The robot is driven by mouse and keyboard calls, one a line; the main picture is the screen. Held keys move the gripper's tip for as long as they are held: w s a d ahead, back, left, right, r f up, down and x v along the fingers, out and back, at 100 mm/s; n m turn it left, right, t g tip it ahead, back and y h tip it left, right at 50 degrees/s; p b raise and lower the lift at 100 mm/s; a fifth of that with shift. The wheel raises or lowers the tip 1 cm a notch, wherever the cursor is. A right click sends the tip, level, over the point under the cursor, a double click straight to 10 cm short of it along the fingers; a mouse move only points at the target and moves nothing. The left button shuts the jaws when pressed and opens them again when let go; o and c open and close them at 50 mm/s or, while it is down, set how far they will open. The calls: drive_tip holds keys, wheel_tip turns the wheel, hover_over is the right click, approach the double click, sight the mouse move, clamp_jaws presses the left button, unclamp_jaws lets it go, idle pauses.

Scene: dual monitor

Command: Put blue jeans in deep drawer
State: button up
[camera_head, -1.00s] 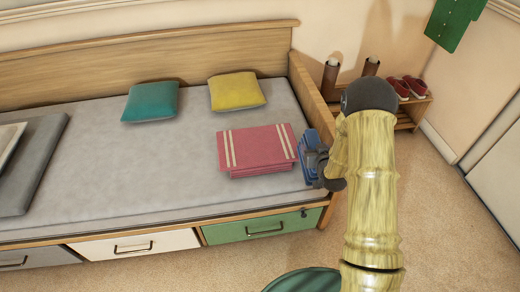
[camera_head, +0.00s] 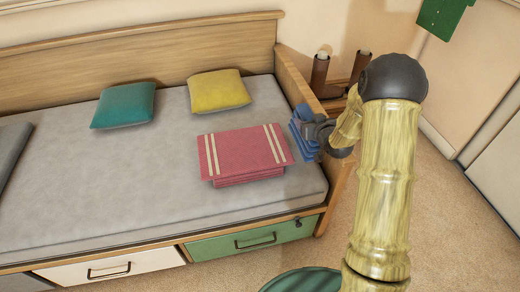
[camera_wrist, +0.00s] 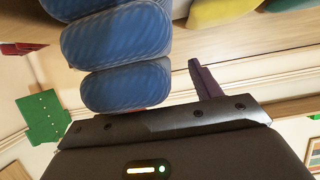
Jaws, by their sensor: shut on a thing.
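The folded blue jeans (camera_head: 302,132) are at the right end of the bed, beside the folded pink towel. My gripper (camera_head: 318,135) is shut on them from the right. In the wrist view the blue jeans (camera_wrist: 118,45) show as stacked rounded folds in front of the gripper, with one dark finger (camera_wrist: 205,80) visible beside them. I cannot tell whether the jeans touch the mattress. Under the bed, the green drawer (camera_head: 225,246) and the white drawer (camera_head: 75,272) are closed. No drawer is labelled as deep.
The pink towel (camera_head: 240,150) lies on the mattress left of the jeans. A teal pillow (camera_head: 123,105) and a yellow pillow (camera_head: 218,91) lie farther back. The wooden bed end (camera_head: 300,85) stands close to my gripper. Open carpet (camera_head: 450,220) lies at right.

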drive_tip(key=shift+a+f+b, duration=0.1)
drive_tip(key=shift+f+b, duration=0.8)
drive_tip(key=shift+f, duration=2.3)
wheel_tip(320, 180, down, 4)
drive_tip(key=shift+r+b, duration=0.15)
drive_tip(key=shift+b, duration=0.45)
drive_tip(key=shift+r, duration=0.1)
drive_tip(key=o, duration=1.7)
